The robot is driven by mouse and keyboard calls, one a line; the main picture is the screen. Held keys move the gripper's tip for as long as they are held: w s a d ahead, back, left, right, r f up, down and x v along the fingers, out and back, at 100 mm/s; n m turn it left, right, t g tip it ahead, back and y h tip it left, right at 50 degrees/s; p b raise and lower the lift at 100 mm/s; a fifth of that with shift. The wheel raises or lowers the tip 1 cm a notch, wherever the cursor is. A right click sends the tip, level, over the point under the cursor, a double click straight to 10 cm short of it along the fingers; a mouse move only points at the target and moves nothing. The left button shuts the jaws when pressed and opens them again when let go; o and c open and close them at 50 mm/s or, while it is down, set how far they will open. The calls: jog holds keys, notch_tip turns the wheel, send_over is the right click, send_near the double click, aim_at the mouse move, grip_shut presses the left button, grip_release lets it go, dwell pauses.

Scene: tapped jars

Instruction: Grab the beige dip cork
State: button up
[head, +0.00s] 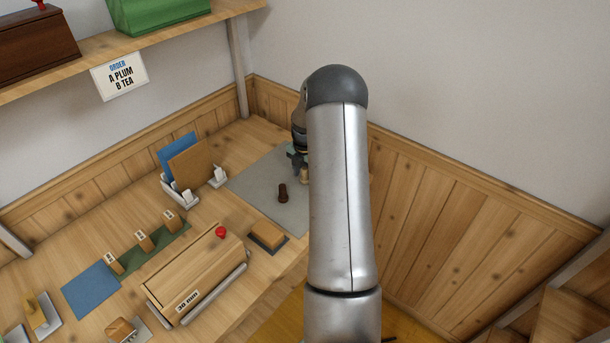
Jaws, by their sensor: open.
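A small beige piece (305,178), which looks like the beige dip cork, stands on the grey mat (257,187) at the back of the bench. My gripper (299,167) is just above and beside it, pointing down. The gripper is small in view and partly hidden behind my arm. It is open; I cannot tell whether its fingers are around the beige piece or only close to it. A dark brown cork-like piece (283,193) stands on the mat to the left and nearer.
A wooden box with a red knob (195,275) and a small wooden block on a dark base (267,236) are nearer. A rack with blue and brown boards (190,168) stands left of the mat. Labelled wooden blocks (143,240) sit on a green strip. The mat's left part is clear.

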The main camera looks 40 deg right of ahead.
jog(key=c, duration=1)
jog(key=shift+c, duration=0.2)
